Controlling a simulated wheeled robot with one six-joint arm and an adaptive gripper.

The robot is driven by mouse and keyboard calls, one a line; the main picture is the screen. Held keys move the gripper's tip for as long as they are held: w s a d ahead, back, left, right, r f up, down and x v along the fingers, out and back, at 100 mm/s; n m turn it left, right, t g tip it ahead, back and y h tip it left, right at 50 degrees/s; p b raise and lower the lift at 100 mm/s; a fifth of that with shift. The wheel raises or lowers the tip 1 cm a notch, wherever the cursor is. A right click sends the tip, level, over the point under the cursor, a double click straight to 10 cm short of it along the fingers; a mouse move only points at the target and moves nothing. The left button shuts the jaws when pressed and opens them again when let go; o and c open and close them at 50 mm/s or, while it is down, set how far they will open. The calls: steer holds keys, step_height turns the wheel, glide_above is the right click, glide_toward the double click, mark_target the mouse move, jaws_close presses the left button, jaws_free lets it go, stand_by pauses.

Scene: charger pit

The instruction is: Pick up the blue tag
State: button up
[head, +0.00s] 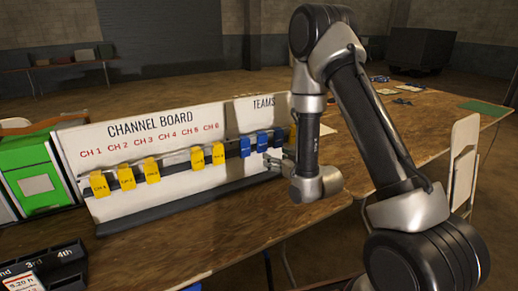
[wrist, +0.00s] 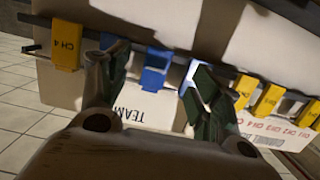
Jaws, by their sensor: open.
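Several blue tags hang on the rail of the white channel board, under TEAMS, in the head view: a left one (head: 245,147), a middle one (head: 262,142) and a right one (head: 278,138). My gripper (head: 272,160) is in front of them, close to the board. In the wrist view my gripper (wrist: 158,66) is open. One blue tag (wrist: 155,72) shows between its fingers, with a gap to each side. Another blue tag (wrist: 112,41) is by the left finger. A third is partly hidden behind the right finger. I cannot tell how deep the fingers reach.
Yellow tags (head: 152,171) hang along the same rail to the left, and a yellow tag (wrist: 68,47) marked CH 4 hangs left in the wrist view. A green bin (head: 36,178) and dark tray (head: 42,269) stand at the left. The wooden table (head: 215,225) is clear before the board.

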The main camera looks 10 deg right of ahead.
mark_target(263, 138)
steer(key=shift+t+y, duration=0.3)
steer(key=shift+t, duration=0.6)
steer(key=w+a+r, duration=0.1)
steer(key=w, duration=0.1)
steer(key=w+r, duration=0.1)
steer(key=w, duration=0.2)
steer(key=w+a+r, duration=0.1)
steer(key=w+r, duration=0.1)
steer(key=w, duration=0.1)
steer(key=shift+a+r, duration=0.1)
steer(key=shift+a, duration=0.2)
steer(key=shift+s, duration=0.1)
steer(key=c, duration=1)
